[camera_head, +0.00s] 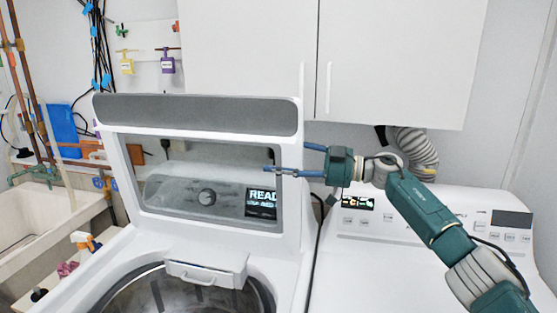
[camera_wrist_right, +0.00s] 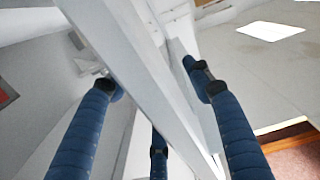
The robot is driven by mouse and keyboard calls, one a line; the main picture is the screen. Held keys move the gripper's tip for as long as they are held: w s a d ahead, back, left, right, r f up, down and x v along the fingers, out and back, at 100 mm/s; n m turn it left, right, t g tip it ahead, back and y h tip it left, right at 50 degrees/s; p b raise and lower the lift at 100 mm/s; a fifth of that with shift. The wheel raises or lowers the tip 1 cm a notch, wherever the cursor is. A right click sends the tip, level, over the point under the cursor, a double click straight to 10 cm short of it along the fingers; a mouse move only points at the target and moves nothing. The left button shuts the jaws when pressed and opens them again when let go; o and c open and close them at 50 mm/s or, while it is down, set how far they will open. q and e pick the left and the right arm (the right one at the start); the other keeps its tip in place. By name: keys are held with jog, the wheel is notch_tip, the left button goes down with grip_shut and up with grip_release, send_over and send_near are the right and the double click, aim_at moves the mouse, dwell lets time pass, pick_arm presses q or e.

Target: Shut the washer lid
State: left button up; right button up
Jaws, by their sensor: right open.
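The washer lid (camera_head: 125,160) stands open and upright at the back of the white washer (camera_head: 130,260). It is a white frame with a grey top strip and a clear window. The drum opening (camera_head: 195,295) shows below it. My right gripper (camera_head: 287,158) is open at the lid's right edge, one finger in front of the lid and another partly hidden behind it. In the right wrist view, the lid's white edge (camera_wrist_right: 150,95) runs between the spread blue fingers of the gripper (camera_wrist_right: 150,76). I cannot tell whether they touch it. My left gripper is out of view.
A second white machine (camera_head: 400,265) stands at the right, under my right arm. White wall cabinets (camera_head: 400,60) hang above. A sink (camera_head: 35,225) with pipes is at the left. A dark cable (camera_head: 316,250) hangs between the machines. A grey duct (camera_head: 418,150) is behind my right arm.

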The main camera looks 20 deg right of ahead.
grip_shut()
jog(key=shift+a+f, duration=0.1)
jog(key=shift+s+a+f+n, duration=0.1)
jog(key=shift+s+a+n, duration=0.2)
jog(key=shift+s, duration=0.2)
jog(key=s+a+f+n+b, duration=0.1)
jog(key=s+a+f+n, duration=0.2)
jog(key=s, duration=0.3)
jog(key=s+a+f+n+b, duration=0.2)
jog(key=s+a+f+n, duration=0.1)
jog(key=s+a, duration=0.3)
jog(key=shift+s+f+n, duration=0.3)
jog(key=shift+s+f, duration=0.35)
jog(key=shift+s, duration=0.05)
